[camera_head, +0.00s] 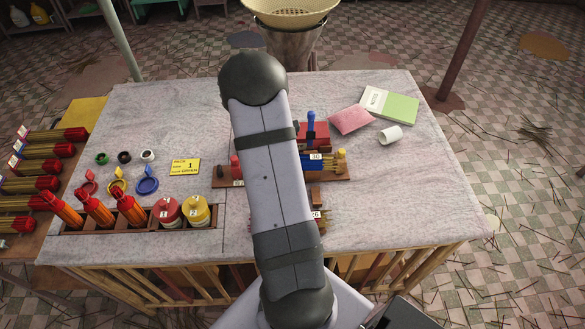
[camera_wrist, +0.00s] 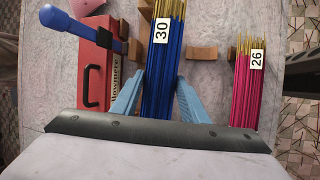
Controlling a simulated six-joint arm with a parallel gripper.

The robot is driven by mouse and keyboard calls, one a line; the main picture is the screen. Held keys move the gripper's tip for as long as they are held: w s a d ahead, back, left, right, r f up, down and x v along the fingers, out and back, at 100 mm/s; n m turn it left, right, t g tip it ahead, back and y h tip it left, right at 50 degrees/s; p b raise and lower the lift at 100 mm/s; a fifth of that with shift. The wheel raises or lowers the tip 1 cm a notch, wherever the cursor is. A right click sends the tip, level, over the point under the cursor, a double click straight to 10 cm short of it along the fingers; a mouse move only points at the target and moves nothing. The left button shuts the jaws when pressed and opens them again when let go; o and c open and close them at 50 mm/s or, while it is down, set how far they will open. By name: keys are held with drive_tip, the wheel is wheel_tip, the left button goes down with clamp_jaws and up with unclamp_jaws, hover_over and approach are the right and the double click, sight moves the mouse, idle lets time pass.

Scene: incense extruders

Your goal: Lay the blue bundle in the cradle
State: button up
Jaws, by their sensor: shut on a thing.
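The blue bundle (camera_wrist: 158,95), blue sticks with golden ends and a "30" tag, stands lengthwise in the wrist view. My gripper (camera_wrist: 162,82) has its light-blue fingers on either side of the blue part, shut on it. In the head view the bundle (camera_head: 311,166) shows beside my arm, which hides my gripper. Brown wooden blocks lie close to the bundle in the wrist view, one at its right side (camera_wrist: 203,54); they look like cradle parts. I cannot tell whether the bundle touches them or hangs above.
A pink bundle (camera_wrist: 245,95) tagged "26" lies to the right. A red box (camera_wrist: 96,65) and a blue-handled lever (camera_wrist: 85,30) stand to the left. Orange-red tubes (camera_head: 98,208) and lidded pots (camera_head: 166,212) fill a front-left rack.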

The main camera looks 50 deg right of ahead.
drive_tip(key=shift+n, duration=0.5)
drive_tip(key=w, duration=0.1)
drive_tip(key=w+d+r, duration=0.2)
drive_tip(key=w, duration=0.1)
drive_tip(key=shift+d+r, duration=0.2)
drive_tip(key=shift+f, duration=0.15)
drive_tip(key=shift+f+b, duration=3.5)
drive_tip(key=shift+f, duration=0.55)
drive_tip(key=o, duration=1.4)
wheel_tip(320, 180, up, 8)
drive_tip(key=p, duration=0.6)
drive_tip(key=shift+p, duration=0.35)
